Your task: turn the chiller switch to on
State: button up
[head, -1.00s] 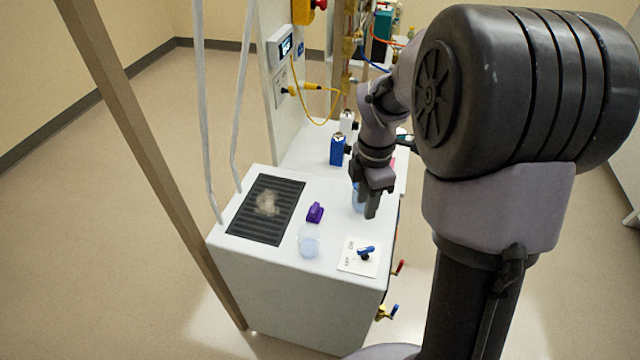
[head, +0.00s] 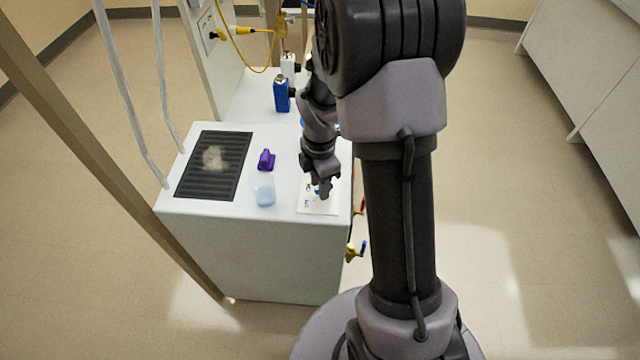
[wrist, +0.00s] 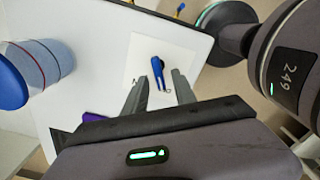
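The chiller switch is a blue lever on a dark pivot, seen in the wrist view (wrist: 155,66). It sits on a white plate (wrist: 183,45) with small markings that I cannot read clearly. My gripper (wrist: 160,76) is open, one finger on each side of the lever in the wrist view. I cannot tell whether either finger touches it. In the head view my gripper (head: 322,190) is over the white plate (head: 318,207) and hides most of the lever.
A clear beaker with pale blue contents (head: 263,191) and a purple object (head: 266,160) stand left of the plate. A dark grille (head: 200,181) lies farther left, and a blue can (head: 281,95) stands behind. A valve handle (head: 351,252) sticks out at the cabinet's right side.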

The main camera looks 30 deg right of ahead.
grip_shut()
jog(key=shift+m, duration=0.3)
jog(key=shift+w+d+m+p, duration=0.15)
jog(key=shift+m+p, duration=0.15)
jog(key=shift+m, duration=1)
jog(key=shift+w+a+m+p, duration=0.15)
jog(key=shift+m+p, duration=0.1)
jog(key=shift+m, duration=1.05)
jog(key=shift+d, duration=0.1)
jog(key=shift+o, duration=0.2)
grip_release()
